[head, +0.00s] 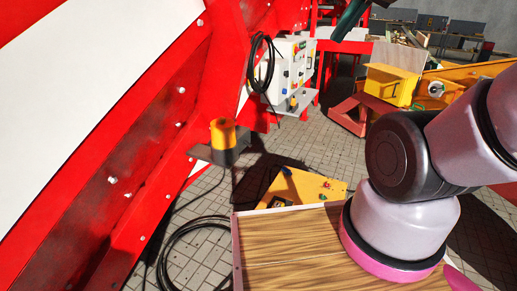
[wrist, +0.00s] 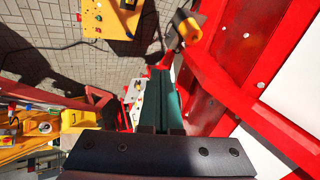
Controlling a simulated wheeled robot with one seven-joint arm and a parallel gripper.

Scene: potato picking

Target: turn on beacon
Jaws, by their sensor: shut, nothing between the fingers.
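The beacon (head: 223,134) is an orange-yellow cylinder on a grey bracket beside the red frame. In the wrist view the beacon (wrist: 189,31) is near the top, right of my fingers; I cannot tell whether it is lit. My gripper (head: 337,36) hangs at the top of the head view, with dark green fingers. In the wrist view my gripper (wrist: 160,70) is shut and empty, apart from everything. A white control box (head: 298,68) with several small knobs or buttons is on the red frame; my fingers partly hide it in the wrist view (wrist: 137,100).
A yellow panel (head: 303,186) with coloured buttons lies low near the wooden deck (head: 285,250). Black cable coils lie on the tiled floor and hang by the control box. A yellow crate (head: 391,84) is at the back right. The red frame (head: 150,150) fills the left.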

